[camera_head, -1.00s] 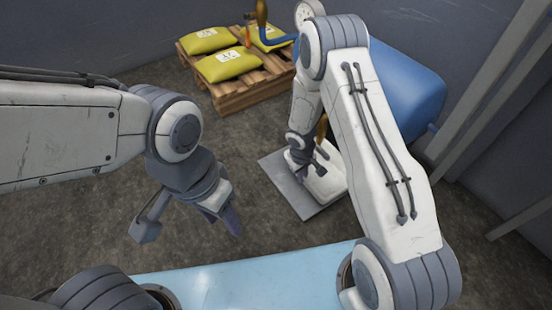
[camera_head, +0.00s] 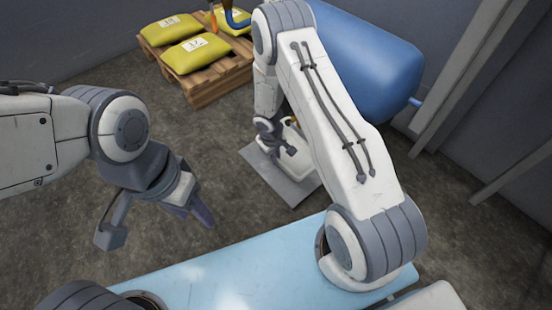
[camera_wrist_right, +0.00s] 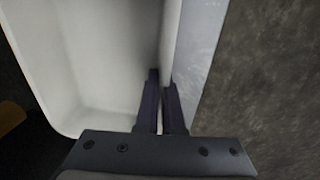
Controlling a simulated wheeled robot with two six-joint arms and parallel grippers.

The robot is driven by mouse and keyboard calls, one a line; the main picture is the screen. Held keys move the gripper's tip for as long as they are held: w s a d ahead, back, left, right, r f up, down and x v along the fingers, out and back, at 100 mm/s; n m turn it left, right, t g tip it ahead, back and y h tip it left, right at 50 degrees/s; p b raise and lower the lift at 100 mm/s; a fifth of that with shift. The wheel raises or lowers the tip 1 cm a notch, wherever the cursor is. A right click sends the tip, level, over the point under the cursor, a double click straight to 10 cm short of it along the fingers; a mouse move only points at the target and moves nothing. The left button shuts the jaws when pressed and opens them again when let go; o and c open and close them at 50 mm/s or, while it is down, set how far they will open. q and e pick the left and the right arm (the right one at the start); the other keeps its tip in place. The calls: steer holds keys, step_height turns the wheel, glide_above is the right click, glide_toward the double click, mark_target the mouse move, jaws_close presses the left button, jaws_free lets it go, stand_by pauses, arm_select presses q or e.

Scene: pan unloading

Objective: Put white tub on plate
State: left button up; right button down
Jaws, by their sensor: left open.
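The white tub (camera_head: 297,158) is over the flat grey plate (camera_head: 296,190) on the floor, partly hidden by my right arm. Whether its whole base rests on the plate cannot be told. My right gripper (camera_head: 268,138) is at the tub's left side. In the right wrist view, the right gripper (camera_wrist_right: 162,80) has its narrow fingers closed on the side wall of the tub (camera_wrist_right: 95,55), one inside and one outside. The plate (camera_wrist_right: 203,50) shows just beyond that wall. My left gripper (camera_head: 157,224) is open and empty, above the floor left of the plate.
A wooden pallet (camera_head: 215,88) with yellow bags (camera_head: 197,53) stands at the back left. A large blue tank (camera_head: 370,62) is behind my right arm. A light-blue surface (camera_head: 230,270) lies in front. The floor between the left gripper and the pallet is clear.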

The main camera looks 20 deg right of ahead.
steer(key=shift+f, duration=0.2)
steer(key=c, duration=1)
jaws_free()
steer(key=shift+r, duration=0.1)
steer(key=shift+c, duration=0.2)
steer(key=s+a+r+p, duration=0.2)
steer(key=a+r+p, duration=0.15)
steer(key=r, duration=0.65)
steer(key=s+a+r+n+p, duration=0.1)
steer(key=s+a+r+p, duration=0.2)
steer(key=r, duration=0.8)
steer(key=s+a+r+p, duration=0.2)
steer(key=a+r, duration=0.3)
steer(key=r, duration=0.5)
steer(key=s+a+r+n+y, duration=0.1)
steer(key=s+r, duration=0.4)
steer(key=s, duration=0.4)
steer(key=s+a+r+n+y, duration=0.1)
steer(key=s+a+r, duration=0.1)
steer(key=s+r, duration=0.4)
steer(key=s, duration=0.4)
steer(key=shift+s+a+g, duration=0.25)
steer(key=shift+a+g, duration=0.05)
